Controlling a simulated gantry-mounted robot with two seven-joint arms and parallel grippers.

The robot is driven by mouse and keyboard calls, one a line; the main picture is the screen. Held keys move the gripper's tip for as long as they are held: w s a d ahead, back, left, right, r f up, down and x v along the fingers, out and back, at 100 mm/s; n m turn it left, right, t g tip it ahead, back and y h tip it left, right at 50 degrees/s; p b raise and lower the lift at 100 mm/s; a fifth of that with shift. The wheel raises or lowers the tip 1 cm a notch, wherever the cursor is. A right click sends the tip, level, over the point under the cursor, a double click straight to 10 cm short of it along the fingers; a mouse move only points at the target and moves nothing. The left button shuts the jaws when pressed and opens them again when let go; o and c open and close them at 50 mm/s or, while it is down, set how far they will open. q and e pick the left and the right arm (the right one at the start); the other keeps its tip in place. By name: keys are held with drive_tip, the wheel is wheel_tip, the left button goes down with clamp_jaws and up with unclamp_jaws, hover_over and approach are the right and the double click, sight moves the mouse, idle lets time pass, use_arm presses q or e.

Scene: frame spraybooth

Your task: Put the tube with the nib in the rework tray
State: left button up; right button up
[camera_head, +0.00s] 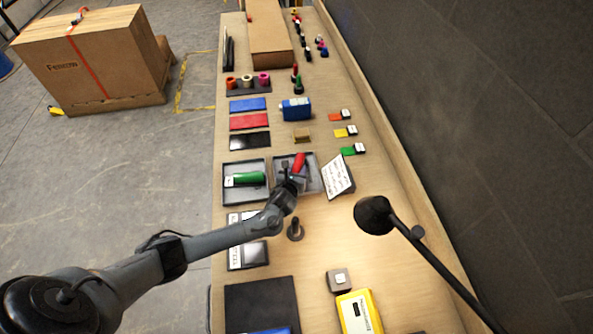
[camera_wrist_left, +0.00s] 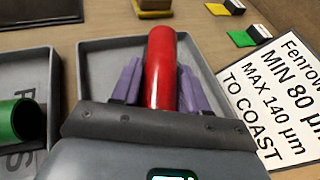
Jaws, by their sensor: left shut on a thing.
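My left gripper (camera_wrist_left: 153,86) is shut on a red tube (camera_wrist_left: 160,65), which stands between its two purple fingers. In the head view the red tube (camera_head: 299,163) and left gripper (camera_head: 291,175) are over the right-hand grey tray (camera_head: 311,159); I cannot tell whether the tube touches its floor. A green tube (camera_head: 248,179) lies in the left-hand grey tray (camera_head: 259,163). That tray's lettering is only partly readable in the left wrist view, and no label shows on the right-hand tray. I cannot make out a nib on either tube. My right gripper is out of view.
A printed sign (camera_head: 338,177) leans right of the trays. A black lamp-like head (camera_head: 373,213) on a stalk stands nearer. Blue, red and black panels (camera_head: 248,122) and a blue box (camera_head: 296,109) lie beyond the trays. A yellow device (camera_head: 359,312) is at the near end.

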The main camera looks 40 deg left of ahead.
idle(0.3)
use_arm(q)
drive_tip(key=o, duration=0.7)
drive_tip(key=shift+f, duration=0.15)
drive_tip(key=o, duration=0.5)
drive_tip(key=shift+c, duration=0.2)
drive_tip(key=shift+s+d+r, duration=0.1)
drive_tip(key=shift+s+r, duration=0.1)
drive_tip(key=shift+r, duration=0.1)
drive_tip(key=shift+p+v, duration=0.85)
drive_tip(key=shift+v, duration=2.65)
